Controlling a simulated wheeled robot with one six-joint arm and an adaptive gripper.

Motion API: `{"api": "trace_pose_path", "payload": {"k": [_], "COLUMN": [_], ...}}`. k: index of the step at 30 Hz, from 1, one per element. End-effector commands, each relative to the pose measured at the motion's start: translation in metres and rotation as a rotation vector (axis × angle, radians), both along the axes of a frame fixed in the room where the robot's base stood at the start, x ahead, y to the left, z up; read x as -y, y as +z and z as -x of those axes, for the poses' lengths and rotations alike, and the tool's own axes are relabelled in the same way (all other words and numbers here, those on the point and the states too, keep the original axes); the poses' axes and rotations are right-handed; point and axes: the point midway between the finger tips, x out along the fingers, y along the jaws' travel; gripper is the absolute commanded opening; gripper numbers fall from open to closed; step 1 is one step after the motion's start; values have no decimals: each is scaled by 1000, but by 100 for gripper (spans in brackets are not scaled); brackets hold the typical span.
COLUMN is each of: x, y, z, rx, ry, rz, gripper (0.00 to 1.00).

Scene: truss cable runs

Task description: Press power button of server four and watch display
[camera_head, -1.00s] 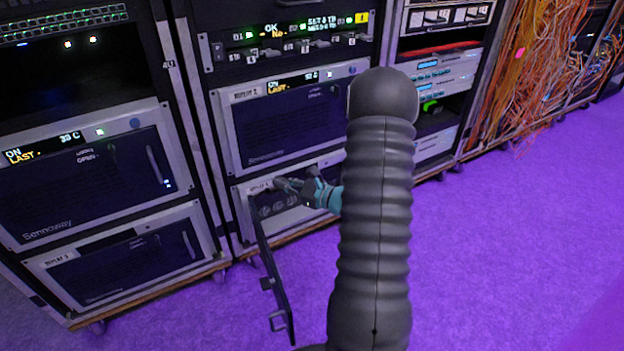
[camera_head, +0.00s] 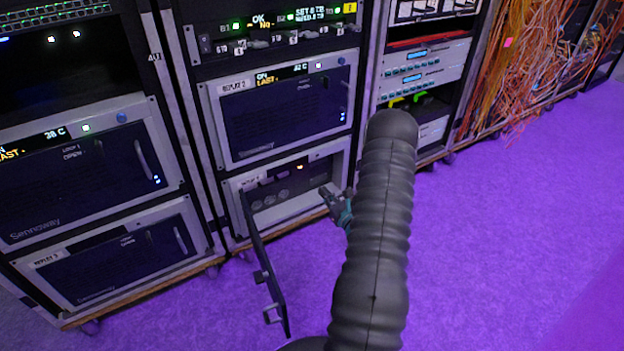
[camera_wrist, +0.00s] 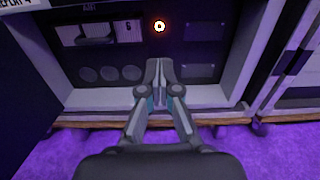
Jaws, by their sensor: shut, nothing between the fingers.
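Server four (camera_head: 240,181) is the lowest unit in the middle rack, with its front door (camera_head: 262,262) swung open to the left and down. Inside, a round button (camera_wrist: 159,26) glows orange-white in the wrist view; a small orange light (camera_head: 299,167) shows at the same unit in the head view. My gripper (camera_head: 327,192) is shut and empty, in front of the server's right half and apart from it. In the wrist view its fingertips (camera_wrist: 157,65) are just below the glowing button. I cannot make out readable text on a display of server four.
Above sits another server (camera_head: 285,115) with a lit display (camera_head: 283,74). The left rack holds two similar units. A rack with orange cables (camera_head: 515,65) stands to the right. The purple floor (camera_head: 500,260) is clear at the right.

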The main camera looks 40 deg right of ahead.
Motion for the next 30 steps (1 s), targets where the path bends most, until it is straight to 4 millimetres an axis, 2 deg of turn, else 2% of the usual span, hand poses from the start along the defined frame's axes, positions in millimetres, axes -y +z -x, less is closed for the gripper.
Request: {"api": "trace_pose_path", "payload": {"k": [5,15,21,30], "x": [0,4,5,7], "y": [0,0,0,0], "z": [-23,-87,-117,-136], "rx": [1,1,1,0], "ry": [4,4,3,1], "rz": [1,2,0,0], "gripper": [0,0,0,0]}}
